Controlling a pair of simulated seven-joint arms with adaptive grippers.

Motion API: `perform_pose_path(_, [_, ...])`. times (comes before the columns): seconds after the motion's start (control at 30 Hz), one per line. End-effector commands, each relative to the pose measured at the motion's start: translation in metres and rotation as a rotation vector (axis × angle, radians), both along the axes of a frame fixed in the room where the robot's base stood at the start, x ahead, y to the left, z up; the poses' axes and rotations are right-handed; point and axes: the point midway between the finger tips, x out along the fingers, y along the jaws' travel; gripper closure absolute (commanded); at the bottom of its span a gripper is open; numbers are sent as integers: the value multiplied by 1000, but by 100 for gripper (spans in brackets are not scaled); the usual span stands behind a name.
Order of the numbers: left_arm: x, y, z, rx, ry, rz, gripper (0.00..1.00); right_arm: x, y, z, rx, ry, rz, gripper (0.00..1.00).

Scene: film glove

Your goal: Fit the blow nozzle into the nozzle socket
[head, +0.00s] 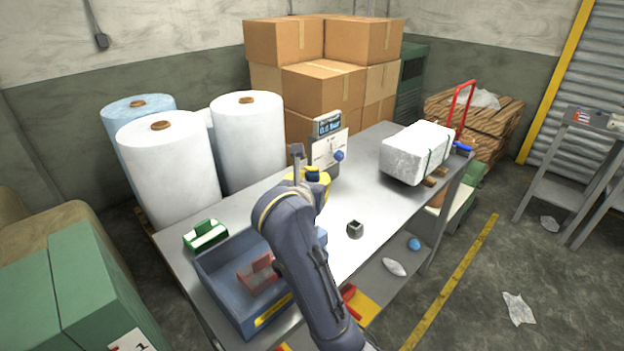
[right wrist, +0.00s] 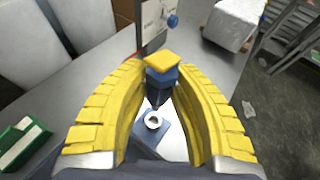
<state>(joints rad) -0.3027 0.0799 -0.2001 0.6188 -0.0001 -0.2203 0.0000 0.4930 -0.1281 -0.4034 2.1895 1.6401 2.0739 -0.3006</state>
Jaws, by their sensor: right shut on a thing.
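My right gripper (right wrist: 160,78) is shut on the blow nozzle (right wrist: 161,77), a blue piece with a yellow end and a dark, tapering tip. In the right wrist view the tip points toward the nozzle socket (right wrist: 153,121), a pale ring with a dark hole on a blue block. The tip appears just short of the ring; I cannot tell the exact gap. In the head view the gripper (head: 312,185) is over the table, and my arm hides most of the socket block (head: 322,237). My left gripper is not in view.
The metal table (head: 376,205) holds a gauge stand (head: 328,150) with a blue knob, a small dark cup (head: 355,230), a wrapped white bundle (head: 416,153), a blue bin (head: 222,287) and a green-and-white item (head: 205,235). Free tabletop lies right of my arm.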

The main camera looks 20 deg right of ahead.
Motion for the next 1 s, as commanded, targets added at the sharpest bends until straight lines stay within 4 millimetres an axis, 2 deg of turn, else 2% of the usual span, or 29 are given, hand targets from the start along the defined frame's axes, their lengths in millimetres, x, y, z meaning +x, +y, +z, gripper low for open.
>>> perform_pose_path(0.47, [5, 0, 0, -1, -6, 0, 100, 0, 0, -4, -1, 1, -1, 100])
perform_pose_path(1.0, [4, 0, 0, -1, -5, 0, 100, 0, 0, -43, -1, 2, -2, 100])
